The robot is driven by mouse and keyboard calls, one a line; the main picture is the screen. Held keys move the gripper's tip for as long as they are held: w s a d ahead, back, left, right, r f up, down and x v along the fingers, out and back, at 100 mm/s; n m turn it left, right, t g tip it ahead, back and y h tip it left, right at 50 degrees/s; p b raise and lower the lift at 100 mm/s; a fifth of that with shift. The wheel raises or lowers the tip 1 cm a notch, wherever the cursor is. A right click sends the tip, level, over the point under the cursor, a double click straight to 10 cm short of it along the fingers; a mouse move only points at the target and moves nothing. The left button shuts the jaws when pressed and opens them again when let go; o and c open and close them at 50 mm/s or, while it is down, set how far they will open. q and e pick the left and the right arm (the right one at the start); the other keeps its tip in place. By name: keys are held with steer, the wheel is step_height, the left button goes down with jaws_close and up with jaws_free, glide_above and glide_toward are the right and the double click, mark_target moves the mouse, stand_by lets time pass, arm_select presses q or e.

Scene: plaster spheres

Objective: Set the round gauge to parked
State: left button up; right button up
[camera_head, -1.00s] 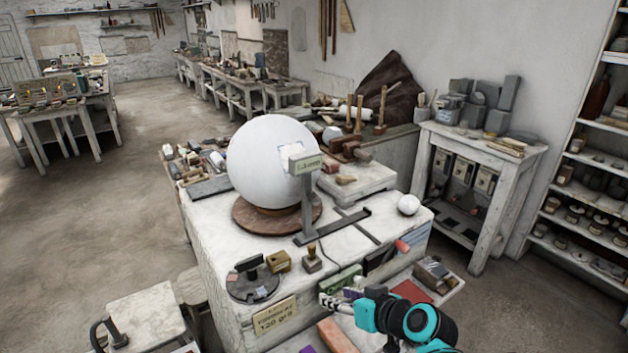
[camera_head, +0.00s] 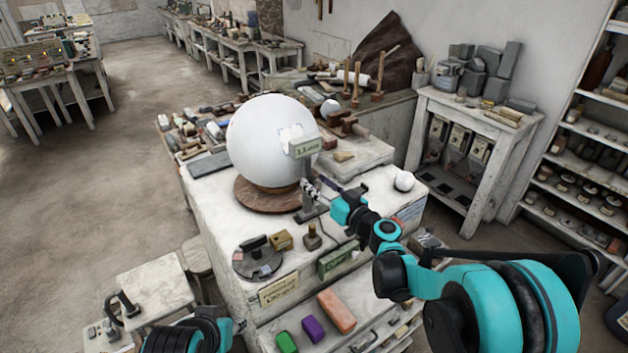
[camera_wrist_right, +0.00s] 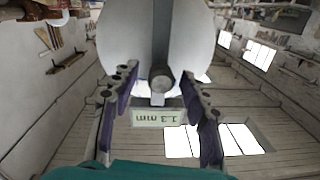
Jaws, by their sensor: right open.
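A large white plaster sphere (camera_head: 262,150) rests on a round brown base on the bench. A grey gauge stand (camera_head: 312,212) is at its right, with a small label (camera_head: 305,148) that seems to read 1.3 mm. My right gripper (camera_head: 312,188) is in front of the stand, below the label. In the right wrist view its fingers (camera_wrist_right: 160,100) are open, one on each side of a dark round knob (camera_wrist_right: 161,78); the label (camera_wrist_right: 160,117) shows upside down just below the knob. I cannot tell whether the fingers touch it. Of my left arm only part shows at the bottom edge.
A dark disc with a handle (camera_head: 258,262), a tan plaque (camera_head: 278,289) and a green labelled box (camera_head: 337,259) stand along the bench front. Green, purple and salmon blocks (camera_head: 337,311) lie lower down. A small white ball (camera_head: 404,181) sits at the right.

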steer(key=shift+x, duration=0.8)
jaws_close()
steer(key=w+d+b, duration=0.1)
steer(key=w+d, duration=0.4)
steer(key=d, duration=0.3)
steer(key=w+d+b, duration=0.1)
steer(key=w+d, duration=0.5)
steer(key=d, duration=0.2)
steer(key=shift+d, duration=0.4)
steer(key=shift+w+r, duration=0.1)
steer(key=shift+r, duration=0.05)
jaws_free()
steer(key=shift+d, duration=0.1)
steer(key=shift+w, duration=0.15)
